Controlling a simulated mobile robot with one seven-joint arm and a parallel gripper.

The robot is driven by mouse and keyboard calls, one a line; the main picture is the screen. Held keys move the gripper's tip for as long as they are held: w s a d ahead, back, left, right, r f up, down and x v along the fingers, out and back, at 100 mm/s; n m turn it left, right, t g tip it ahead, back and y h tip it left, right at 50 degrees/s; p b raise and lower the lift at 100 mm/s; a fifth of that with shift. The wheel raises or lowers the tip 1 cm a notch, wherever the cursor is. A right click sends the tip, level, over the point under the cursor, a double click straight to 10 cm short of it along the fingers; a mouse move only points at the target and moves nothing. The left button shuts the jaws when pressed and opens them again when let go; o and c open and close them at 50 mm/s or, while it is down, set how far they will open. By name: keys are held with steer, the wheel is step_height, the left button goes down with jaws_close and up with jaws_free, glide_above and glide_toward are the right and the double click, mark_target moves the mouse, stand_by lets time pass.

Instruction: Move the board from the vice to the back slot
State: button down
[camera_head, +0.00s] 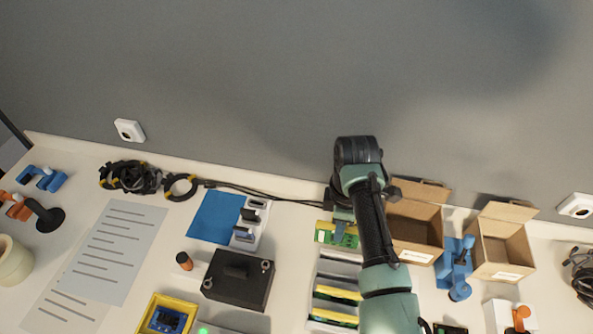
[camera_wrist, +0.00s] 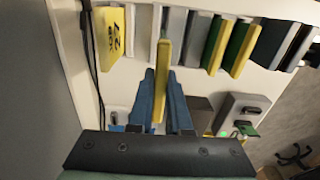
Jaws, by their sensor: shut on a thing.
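My gripper (camera_wrist: 161,76) is shut on a board (camera_wrist: 164,52), gripping its yellow edge between two blue fingers. In the head view the green board (camera_head: 348,238) shows under my wrist, at the back end of a slotted rack (camera_head: 326,273). In the wrist view the board is among the rack's back dividers; I cannot tell how deep it sits. Other green boards with yellow edges (camera_wrist: 243,50) stand in the rack. A blue vice-like clamp (camera_head: 455,268) stands between two cartons, with no board visible in it. My arm hides part of the rack.
Open cartons (camera_head: 415,230) (camera_head: 502,245) stand right of my arm. A black box (camera_head: 238,279), a blue sheet (camera_head: 214,217) and a small holder (camera_head: 250,224) lie left. A black cable (camera_head: 270,194) runs along the wall. A yellow numbered piece (camera_wrist: 110,38) stands beside the rack's back end.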

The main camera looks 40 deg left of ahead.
mark_target(348, 243)
steer(key=shift+w+d+f+b, duration=0.2)
steer(key=shift+d+f+b, duration=0.1)
steer(key=shift+d, duration=0.3)
steer(key=shift+w+d+f+b, duration=0.2)
steer(key=shift+d+f+b, duration=0.1)
steer(key=shift+d, duration=0.25)
step_height(348, 243, down, 5)
steer(key=b, duration=0.4)
steer(key=shift+r, duration=0.4)
steer(key=shift+f, duration=0.3)
steer(key=shift+f+b, duration=1.3)
steer(key=shift+f, duration=0.7)
steer(key=c, duration=0.8)
jaws_free()
steer(key=shift+o, duration=0.2)
steer(key=shift+r, duration=0.1)
step_height(348, 243, up, 13)
steer(key=shift+f, duration=0.1)
